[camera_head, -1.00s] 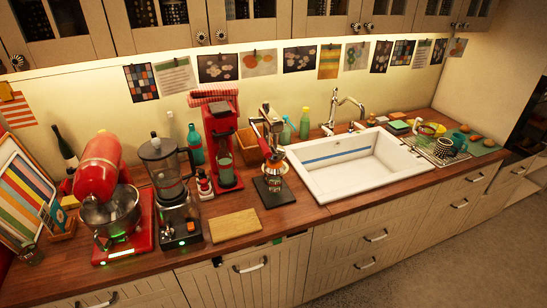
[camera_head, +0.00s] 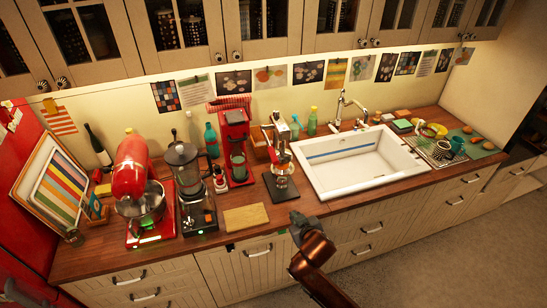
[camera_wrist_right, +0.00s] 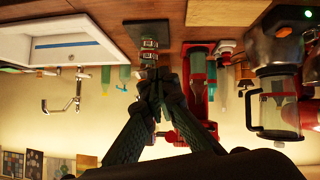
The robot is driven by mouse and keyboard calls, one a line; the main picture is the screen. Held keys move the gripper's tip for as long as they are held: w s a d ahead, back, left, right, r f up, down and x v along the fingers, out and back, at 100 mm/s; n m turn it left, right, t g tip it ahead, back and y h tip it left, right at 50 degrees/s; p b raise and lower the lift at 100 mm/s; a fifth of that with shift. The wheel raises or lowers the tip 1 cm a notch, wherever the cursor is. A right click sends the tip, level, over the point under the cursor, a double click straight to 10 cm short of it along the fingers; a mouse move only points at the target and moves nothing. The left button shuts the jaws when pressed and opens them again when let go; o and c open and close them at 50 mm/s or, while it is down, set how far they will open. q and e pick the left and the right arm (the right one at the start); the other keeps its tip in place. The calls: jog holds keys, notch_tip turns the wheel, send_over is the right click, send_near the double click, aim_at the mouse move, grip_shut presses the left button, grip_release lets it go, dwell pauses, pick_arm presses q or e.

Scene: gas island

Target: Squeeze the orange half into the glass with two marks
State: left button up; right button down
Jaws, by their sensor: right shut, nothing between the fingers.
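A hand citrus press (camera_head: 279,140) with a raised lever stands on the counter left of the sink. A small glass (camera_head: 281,182) stands on the press's dark base; its marks are too small to count. The glass also shows in the right wrist view (camera_wrist_right: 149,45), just beyond my fingers. I cannot make out the orange half. My right gripper (camera_head: 297,218) is shut and empty, in front of the counter edge. In the right wrist view its fingers (camera_wrist_right: 148,75) meet and hide much of the press. A dark shape at the lower left edge may be my left gripper (camera_head: 12,290).
Left of the press stand a red coffee machine (camera_head: 236,140), a blender (camera_head: 186,185) and a red mixer (camera_head: 135,170). A wooden board (camera_head: 246,217) lies at the front edge. The white sink (camera_head: 345,185) is right of the press. Round orange items (camera_head: 488,146) lie far right.

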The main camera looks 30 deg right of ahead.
jog(key=w+r+t+h, duration=0.1)
jog(key=w+r+t, duration=0.3)
jog(key=r, duration=0.6)
jog(key=w+r+t, duration=0.1)
jog(key=w+r, duration=0.6)
jog(key=r, duration=0.2)
jog(key=p, duration=0.3)
send_over(273, 157)
jog(key=a, duration=0.1)
jog(key=f, duration=0.3)
jog(key=shift+s+d+f, duration=0.2)
jog(key=shift+s+f, duration=0.05)
jog(key=shift+s, duration=0.15)
jog(key=shift+d+f, duration=0.15)
jog(key=shift+f, duration=0.55)
notch_tip(273, 157, down, 3)
jog(key=t+b, duration=0.1)
jog(key=b, duration=0.6)
jog(key=shift+t+b, duration=0.35)
jog(key=shift+t, duration=0.05)
jog(key=shift+b, duration=0.5)
jog(key=shift+r, duration=0.15)
